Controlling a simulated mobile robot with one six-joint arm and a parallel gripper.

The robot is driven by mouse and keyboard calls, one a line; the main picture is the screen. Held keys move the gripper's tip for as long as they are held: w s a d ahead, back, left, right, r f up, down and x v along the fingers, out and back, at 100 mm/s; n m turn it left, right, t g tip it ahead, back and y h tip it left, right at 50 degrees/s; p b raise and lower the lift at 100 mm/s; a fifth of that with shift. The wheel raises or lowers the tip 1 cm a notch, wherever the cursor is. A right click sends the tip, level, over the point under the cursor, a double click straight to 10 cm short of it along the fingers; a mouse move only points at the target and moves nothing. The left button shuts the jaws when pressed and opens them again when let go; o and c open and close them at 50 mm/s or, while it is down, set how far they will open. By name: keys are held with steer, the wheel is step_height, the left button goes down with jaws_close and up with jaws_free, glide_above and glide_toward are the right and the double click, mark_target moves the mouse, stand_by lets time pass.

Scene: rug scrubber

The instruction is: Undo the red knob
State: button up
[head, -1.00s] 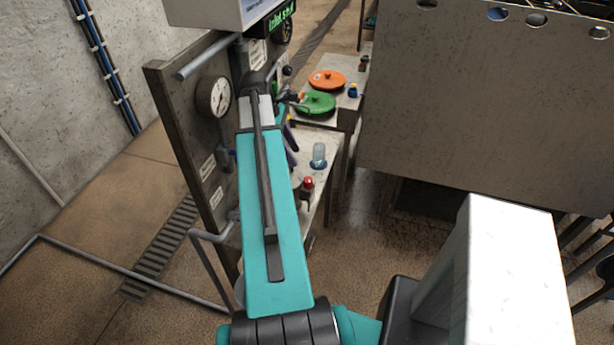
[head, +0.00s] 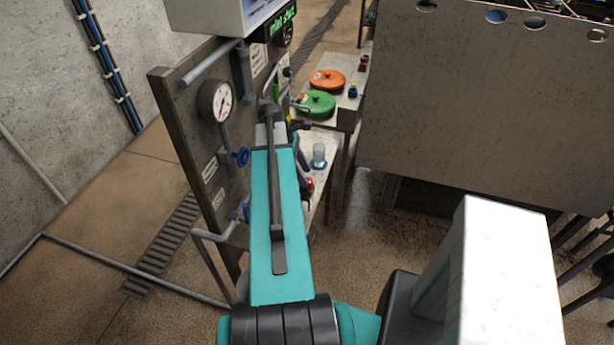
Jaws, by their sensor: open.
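A small red knob-like piece (head: 309,184) shows on the light bench beside the upright panel in the head view. It is partly covered by the right edge of my teal arm, and what it is fixed to is hidden. My arm reaches forward from the bottom of the view toward the panel and bench. Its far end is behind the arm link, so I cannot make out my gripper or its fingers. The distance between my gripper and the red piece cannot be told.
The upright panel (head: 178,105) carries a gauge (head: 215,101) and a blue valve wheel (head: 240,156). A clear bluish cylinder (head: 319,155) stands on the bench. A green disc (head: 316,103) and an orange disc (head: 327,80) lie behind. A large grey sheet-sided unit (head: 480,100) blocks the right.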

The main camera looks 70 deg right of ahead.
steer(key=shift+p+x, duration=0.4)
steer(key=shift+x, duration=1)
steer(key=c, duration=1.1)
